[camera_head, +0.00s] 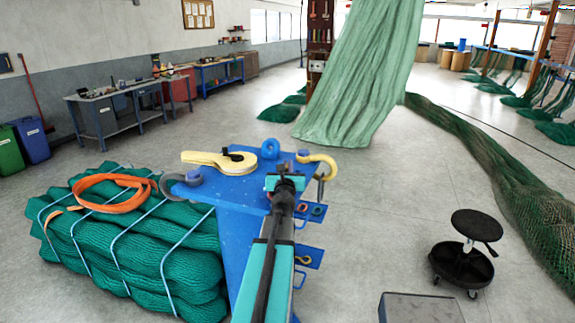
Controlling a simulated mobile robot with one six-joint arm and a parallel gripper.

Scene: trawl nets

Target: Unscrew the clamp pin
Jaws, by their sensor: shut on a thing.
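My gripper (285,181) is over the blue bench top (241,192), near its far right part. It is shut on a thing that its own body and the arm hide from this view. I cannot make out the clamp pin for certain. A yellow teardrop-shaped piece (212,159) with a dark knob (236,156) lies on the bench top to the left, apart from the gripper. A grey metal fitting (320,188) hangs at the right edge, close to the gripper.
A yellow hook (325,162), a blue eye (270,148) and a grey hook (180,186) stand around the bench top. Bundled green net (130,250) with an orange strap (110,182) lies at left. A black stool (476,226) stands at right.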

